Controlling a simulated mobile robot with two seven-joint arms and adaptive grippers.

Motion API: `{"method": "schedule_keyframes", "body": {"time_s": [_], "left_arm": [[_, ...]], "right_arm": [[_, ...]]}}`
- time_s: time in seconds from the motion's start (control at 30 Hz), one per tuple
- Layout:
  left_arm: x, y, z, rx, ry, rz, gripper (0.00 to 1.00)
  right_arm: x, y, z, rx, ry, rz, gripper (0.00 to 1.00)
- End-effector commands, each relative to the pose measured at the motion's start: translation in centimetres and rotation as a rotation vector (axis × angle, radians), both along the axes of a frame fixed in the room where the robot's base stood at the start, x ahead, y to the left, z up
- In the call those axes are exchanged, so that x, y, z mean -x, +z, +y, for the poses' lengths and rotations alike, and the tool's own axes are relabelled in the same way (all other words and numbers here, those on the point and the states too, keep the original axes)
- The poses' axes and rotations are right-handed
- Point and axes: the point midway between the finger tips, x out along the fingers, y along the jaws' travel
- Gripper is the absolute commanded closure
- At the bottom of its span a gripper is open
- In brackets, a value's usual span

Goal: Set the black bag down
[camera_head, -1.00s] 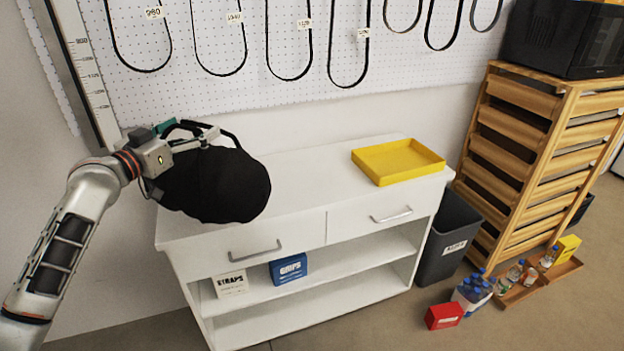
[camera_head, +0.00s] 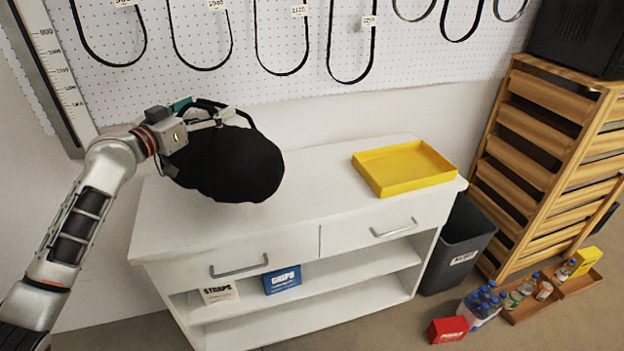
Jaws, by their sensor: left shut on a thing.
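The black bag (camera_head: 228,168) hangs from my left gripper (camera_head: 217,122), which is shut on its handle at the top. The bag is over the left part of the white cabinet top (camera_head: 310,190). I cannot tell whether its underside touches the surface. The bag covers the back left part of the top. My right gripper does not show.
A yellow tray (camera_head: 403,168) lies on the right of the cabinet top. Bare surface lies between bag and tray. A pegboard (camera_head: 300,55) with hanging belts is behind. A grey bin (camera_head: 457,245) and a wooden drawer rack (camera_head: 545,150) stand at the right.

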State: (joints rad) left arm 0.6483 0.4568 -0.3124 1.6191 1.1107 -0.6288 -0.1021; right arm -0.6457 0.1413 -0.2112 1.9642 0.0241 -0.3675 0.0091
Motion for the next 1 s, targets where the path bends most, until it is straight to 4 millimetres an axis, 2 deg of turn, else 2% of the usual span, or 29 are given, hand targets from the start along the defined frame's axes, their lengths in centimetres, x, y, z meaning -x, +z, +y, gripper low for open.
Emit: {"method": "schedule_keyframes", "body": {"time_s": [0.13, 0.27, 0.53, 0.8, 1.0], "left_arm": [[0.0, 0.5, 0.0, 0.004, 0.0, -0.007, 0.67], [0.0, 0.0, 0.0, 0.005, 0.0, -0.005, 0.67], [0.0, -4.3, 0.0, 0.006, 0.001, -0.002, 0.67], [0.0, -6.2, 0.0, 0.005, 0.001, -0.007, 0.67], [0.0, -8.7, 0.1, 0.006, 0.001, -0.004, 0.67]], "right_arm": [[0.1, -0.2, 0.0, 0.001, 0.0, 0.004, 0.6], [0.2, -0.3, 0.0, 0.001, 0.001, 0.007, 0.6], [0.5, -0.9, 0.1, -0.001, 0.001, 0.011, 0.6], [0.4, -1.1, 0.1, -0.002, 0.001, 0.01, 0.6], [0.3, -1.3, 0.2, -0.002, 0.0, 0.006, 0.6]]}}
